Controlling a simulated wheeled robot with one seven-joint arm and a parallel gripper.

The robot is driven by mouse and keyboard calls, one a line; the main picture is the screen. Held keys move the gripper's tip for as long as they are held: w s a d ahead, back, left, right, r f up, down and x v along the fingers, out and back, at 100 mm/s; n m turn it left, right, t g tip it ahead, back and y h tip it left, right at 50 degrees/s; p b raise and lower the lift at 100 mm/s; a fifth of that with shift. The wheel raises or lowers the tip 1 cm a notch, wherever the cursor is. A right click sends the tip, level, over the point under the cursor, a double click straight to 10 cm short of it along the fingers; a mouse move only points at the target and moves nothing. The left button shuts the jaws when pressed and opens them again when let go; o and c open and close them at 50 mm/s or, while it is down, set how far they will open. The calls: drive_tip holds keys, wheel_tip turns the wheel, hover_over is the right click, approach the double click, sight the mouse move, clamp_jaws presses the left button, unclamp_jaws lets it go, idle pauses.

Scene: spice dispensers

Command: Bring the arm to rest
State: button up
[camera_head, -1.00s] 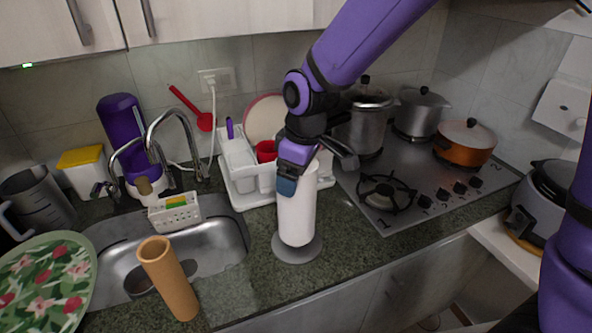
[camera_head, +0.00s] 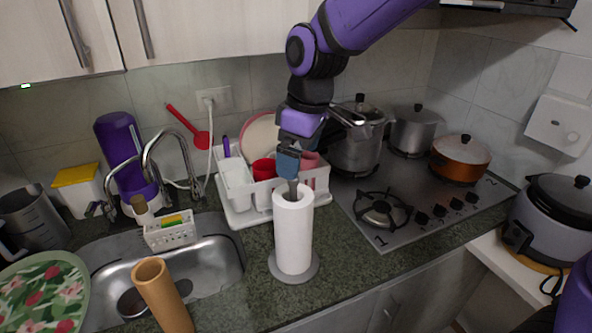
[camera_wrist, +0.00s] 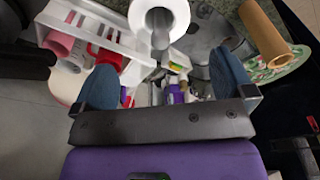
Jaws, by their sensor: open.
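My gripper (camera_head: 289,164) is open and empty, pointing down above the top of a white paper towel roll (camera_head: 293,235). The roll stands upright around a grey post on a round grey base (camera_head: 296,266), on the counter near the front. In the wrist view, the two blue fingers of my gripper (camera_wrist: 166,82) stand wide apart, with nothing between them. The roll's open end (camera_wrist: 147,13) and the post show at the top there, beyond the fingertips. My purple arm comes in from the upper right in the head view.
A white dish rack (camera_head: 232,187) with dishes stands just behind the roll. Several pots and a gas hob (camera_head: 383,211) are to the right. The sink (camera_head: 215,257), tap and a brown tube (camera_head: 162,295) are to the left. Upper cabinets (camera_head: 200,30) hang behind the arm.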

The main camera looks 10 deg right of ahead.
drive_tip(key=shift+d+r, duration=0.1)
drive_tip(key=shift+r, duration=0.5)
drive_tip(key=s+d+r+m+t, duration=0.1)
drive_tip(key=s+d+r+m, duration=0.1)
drive_tip(key=s+d+m, duration=0.2)
drive_tip(key=s+d+r+m+t+h, duration=0.1)
drive_tip(key=s+d+r+m+t, duration=0.1)
drive_tip(key=s+d, duration=0.6)
drive_tip(key=s+d+r+m+t, duration=0.1)
drive_tip(key=s+d+r+m, duration=0.3)
drive_tip(key=d, duration=0.7)
drive_tip(key=shift+s+d+m+h, duration=0.15)
drive_tip(key=shift+s+m+h, duration=0.15)
drive_tip(key=shift+s+m, duration=0.75)
